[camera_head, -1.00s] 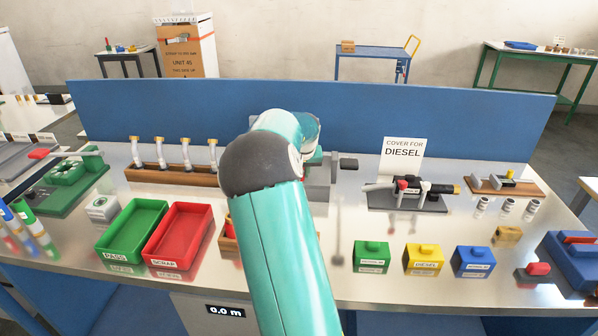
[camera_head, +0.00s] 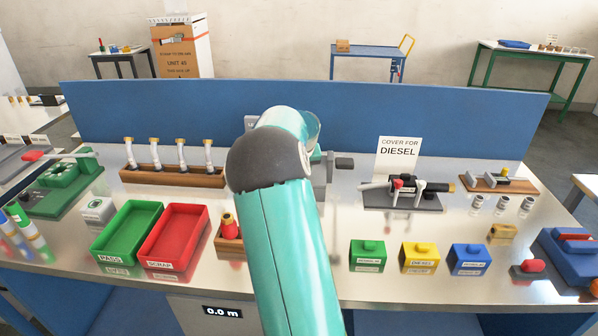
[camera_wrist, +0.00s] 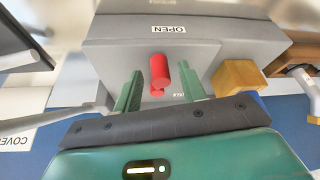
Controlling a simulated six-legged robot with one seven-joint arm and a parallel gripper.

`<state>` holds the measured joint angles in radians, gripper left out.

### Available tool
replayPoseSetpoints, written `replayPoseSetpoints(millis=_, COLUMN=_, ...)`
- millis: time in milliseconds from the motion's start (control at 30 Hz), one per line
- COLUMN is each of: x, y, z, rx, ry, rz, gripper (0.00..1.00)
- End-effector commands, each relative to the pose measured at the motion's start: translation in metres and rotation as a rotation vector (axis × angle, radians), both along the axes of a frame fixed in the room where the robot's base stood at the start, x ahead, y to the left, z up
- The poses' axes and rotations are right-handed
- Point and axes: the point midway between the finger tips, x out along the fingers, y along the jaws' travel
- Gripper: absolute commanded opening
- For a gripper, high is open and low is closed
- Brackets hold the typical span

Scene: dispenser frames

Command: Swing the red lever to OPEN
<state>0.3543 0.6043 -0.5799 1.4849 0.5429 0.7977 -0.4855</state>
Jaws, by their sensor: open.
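In the wrist view the red lever (camera_wrist: 159,72) is a short red rod on the face of a grey housing (camera_wrist: 112,56). A white OPEN label (camera_wrist: 168,29) reads upside down on the housing, above the lever in the picture. A smaller label (camera_wrist: 179,95) is partly hidden near the right finger. My gripper (camera_wrist: 158,84) is open, with one green finger on each side of the lever. Whether either finger touches it I cannot tell. In the head view my teal arm hides the lever and gripper; part of the grey housing (camera_head: 321,176) shows beside it.
A yellow block (camera_wrist: 238,77) sits right of the lever in the wrist view. In the head view a blue panel (camera_head: 440,112) stands behind. Green (camera_head: 127,233) and red trays (camera_head: 173,237) lie left of my arm. Several small coloured blocks and the DIESEL sign (camera_head: 398,154) are right.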

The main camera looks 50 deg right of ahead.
Motion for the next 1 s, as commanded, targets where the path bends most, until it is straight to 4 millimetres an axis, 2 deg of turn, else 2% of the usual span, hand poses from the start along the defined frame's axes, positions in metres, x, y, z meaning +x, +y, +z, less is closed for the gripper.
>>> replayPoseSetpoints(millis=167, x=-0.008, y=0.006, z=0.024, rx=-0.001, ry=-0.004, rz=-0.001, gripper=0.41)
replayPoseSetpoints(millis=400, x=-0.024, y=0.018, z=0.074, rx=-0.002, ry=-0.004, rz=0.001, gripper=0.41)
replayPoseSetpoints(millis=600, x=-0.036, y=0.026, z=0.109, rx=-0.003, ry=-0.003, rz=0.001, gripper=0.41)
replayPoseSetpoints(millis=800, x=-0.041, y=0.030, z=0.124, rx=-0.001, ry=-0.002, rz=0.000, gripper=0.41)
replayPoseSetpoints(millis=1000, x=-0.042, y=0.030, z=0.125, rx=-0.001, ry=-0.001, rz=0.000, gripper=0.41)
